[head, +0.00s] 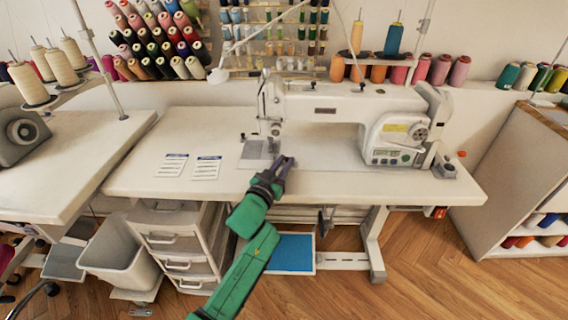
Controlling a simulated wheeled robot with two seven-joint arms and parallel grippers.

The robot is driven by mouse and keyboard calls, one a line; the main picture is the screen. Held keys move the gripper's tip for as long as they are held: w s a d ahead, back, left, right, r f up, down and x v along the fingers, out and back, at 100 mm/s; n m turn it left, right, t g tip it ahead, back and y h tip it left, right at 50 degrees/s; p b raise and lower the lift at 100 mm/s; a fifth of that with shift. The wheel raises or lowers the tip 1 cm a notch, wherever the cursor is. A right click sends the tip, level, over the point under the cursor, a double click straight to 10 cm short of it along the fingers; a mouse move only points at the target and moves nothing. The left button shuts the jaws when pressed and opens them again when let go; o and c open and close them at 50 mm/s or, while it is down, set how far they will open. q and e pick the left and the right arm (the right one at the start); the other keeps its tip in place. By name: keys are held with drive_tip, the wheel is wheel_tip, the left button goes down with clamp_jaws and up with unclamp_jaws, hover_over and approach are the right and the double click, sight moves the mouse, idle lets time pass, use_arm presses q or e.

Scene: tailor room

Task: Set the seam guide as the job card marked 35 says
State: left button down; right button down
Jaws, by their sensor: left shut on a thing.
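A white sewing machine (335,110) stands on the white table, with its metal needle plate (257,151) under the needle head. Two job cards (172,165) (206,168) lie flat to the left of the plate; their print is too small to read, so I cannot tell which is marked 35. My left gripper (287,163) is at the right side of the needle plate, low over the table. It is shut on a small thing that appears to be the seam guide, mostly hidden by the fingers. My right gripper is not in view.
The needle head (270,115) stands close behind my left gripper. The tabletop (330,185) is clear to the right. Thread spools (150,40) fill racks behind. A drawer unit (175,245) and a white bin (118,255) stand below at left.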

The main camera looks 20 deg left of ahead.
use_arm(q)
drive_tip(key=shift+d+r+p, duration=0.1)
drive_tip(key=shift+d+p, duration=0.1)
drive_tip(key=shift+p, duration=0.1)
drive_tip(key=c, duration=0.8)
unclamp_jaws()
drive_tip(key=shift+d, duration=0.15)
drive_tip(key=shift+o, duration=0.2)
drive_tip(key=s+a, duration=0.2)
drive_tip(key=s, duration=1.2)
drive_tip(key=shift+s+p, duration=0.2)
drive_tip(key=shift+p, duration=0.1)
drive_tip(key=shift+a, duration=0.1)
